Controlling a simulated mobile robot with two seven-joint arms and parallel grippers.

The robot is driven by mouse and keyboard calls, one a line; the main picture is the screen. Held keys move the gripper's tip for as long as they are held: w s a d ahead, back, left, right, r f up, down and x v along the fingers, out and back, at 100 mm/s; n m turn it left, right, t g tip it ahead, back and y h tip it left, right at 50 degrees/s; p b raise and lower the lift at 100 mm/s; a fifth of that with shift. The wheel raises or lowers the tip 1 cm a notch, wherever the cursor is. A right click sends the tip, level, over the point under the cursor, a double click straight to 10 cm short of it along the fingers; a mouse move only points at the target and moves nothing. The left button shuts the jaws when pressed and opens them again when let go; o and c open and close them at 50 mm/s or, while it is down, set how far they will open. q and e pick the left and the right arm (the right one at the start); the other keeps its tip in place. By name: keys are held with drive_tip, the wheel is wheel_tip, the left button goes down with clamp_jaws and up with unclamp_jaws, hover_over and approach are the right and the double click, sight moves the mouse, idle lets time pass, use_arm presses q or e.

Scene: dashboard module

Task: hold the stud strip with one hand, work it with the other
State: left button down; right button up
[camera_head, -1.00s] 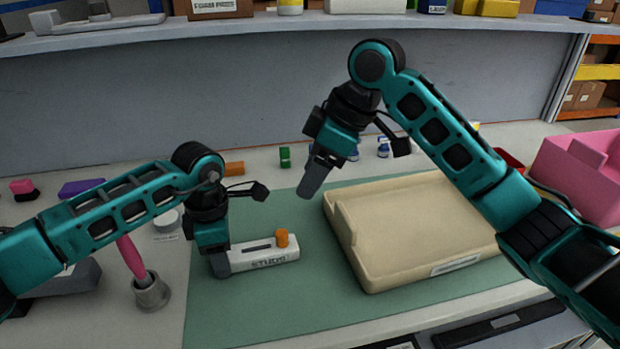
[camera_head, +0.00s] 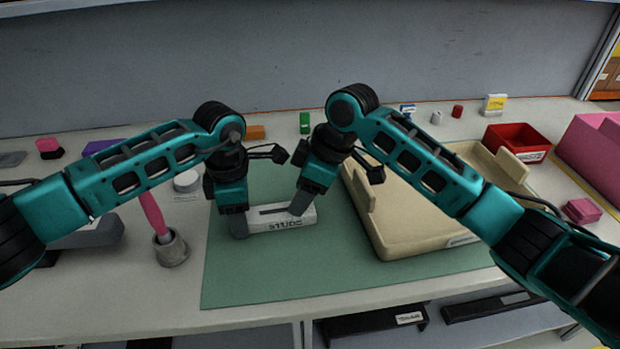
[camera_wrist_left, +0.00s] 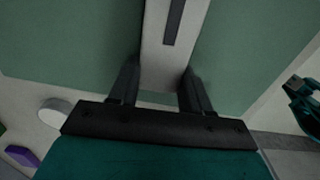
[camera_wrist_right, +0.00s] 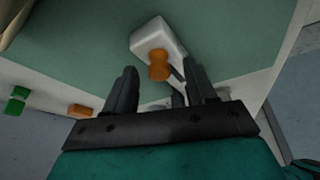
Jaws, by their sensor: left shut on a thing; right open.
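The white stud strip (camera_head: 270,224) lies on the green mat, its printed label facing front and a dark slot on top. My left gripper (camera_head: 239,222) is shut on its left end; the left wrist view shows the strip (camera_wrist_left: 166,50) between both fingers. My right gripper (camera_head: 299,207) is open at the strip's right end. The right wrist view shows an orange stud (camera_wrist_right: 158,66) standing on that end of the strip (camera_wrist_right: 150,36), in line with the gap between the open fingers. I cannot tell whether they touch it. In the head view the right gripper hides the stud.
A beige tray (camera_head: 375,230) stands right of the strip, close to my right arm. A grey cup (camera_head: 171,252) with a pink-handled tool stands at left. A red bin (camera_head: 515,140) and small items line the back. The green mat (camera_head: 250,285) is clear in front.

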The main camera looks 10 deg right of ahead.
use_arm(q)
drive_tip(key=shift+s+a+f, duration=0.1)
drive_tip(key=shift+f, duration=0.15)
use_arm(e)
drive_tip(key=shift+f, duration=0.15)
drive_tip(key=shift+c, duration=0.4)
clamp_jaws()
drive_tip(key=shift+r, duration=3.05)
use_arm(q)
drive_tip(key=shift+c, duration=2.1)
unclamp_jaws()
drive_tip(key=shift+r, duration=0.1)
